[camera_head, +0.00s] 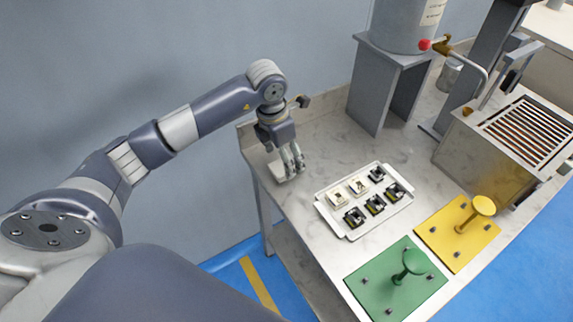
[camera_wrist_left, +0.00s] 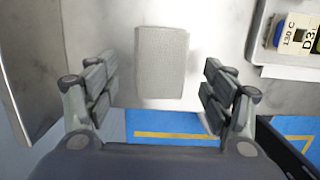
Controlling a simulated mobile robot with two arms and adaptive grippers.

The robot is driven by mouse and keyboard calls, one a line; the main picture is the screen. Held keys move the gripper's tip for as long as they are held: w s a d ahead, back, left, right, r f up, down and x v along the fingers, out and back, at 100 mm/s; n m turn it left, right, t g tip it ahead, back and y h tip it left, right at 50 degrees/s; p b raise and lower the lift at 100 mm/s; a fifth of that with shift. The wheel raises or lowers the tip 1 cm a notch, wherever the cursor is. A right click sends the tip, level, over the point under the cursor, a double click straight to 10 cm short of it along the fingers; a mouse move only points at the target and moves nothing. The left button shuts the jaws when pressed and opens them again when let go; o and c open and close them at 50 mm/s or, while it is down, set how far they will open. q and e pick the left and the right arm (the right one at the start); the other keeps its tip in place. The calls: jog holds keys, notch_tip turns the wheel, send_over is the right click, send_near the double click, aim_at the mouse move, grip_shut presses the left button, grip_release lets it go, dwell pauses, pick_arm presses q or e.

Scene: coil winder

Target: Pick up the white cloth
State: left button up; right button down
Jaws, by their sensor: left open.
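The white cloth (camera_wrist_left: 161,62) shows in the left wrist view as a small, flat, pale grey-white rectangle on the table top near the table's edge. In the head view a pale edge of it (camera_head: 276,171) shows beside my fingers, mostly hidden by them. My left gripper (camera_head: 292,164) points down over the table's left end, above the cloth. In the left wrist view its fingers (camera_wrist_left: 160,80) are spread apart on either side of the cloth, with nothing between them. My right gripper is in neither view.
A white tray (camera_head: 323,206) with several small parts lies right of my left gripper. A green plate (camera_head: 375,289) and a yellow plate (camera_head: 439,239), each with a knob, lie nearer the front. A grey stand (camera_head: 370,86) bears a metal tank (camera_head: 399,25) at the back.

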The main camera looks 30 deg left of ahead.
pick_arm(q)
jog(key=shift+w+d+f, duration=0.1)
jog(key=shift+f, duration=0.6)
jog(key=shift+w+d+f, duration=0.1)
jog(key=shift+f, duration=0.6)
jog(key=c, duration=1)
jog(key=shift+a+r, duration=0.1)
notch_tip(320, 180, up, 10)
jog(key=shift+b, duration=0.35)
jog(key=shift+o, duration=0.4)
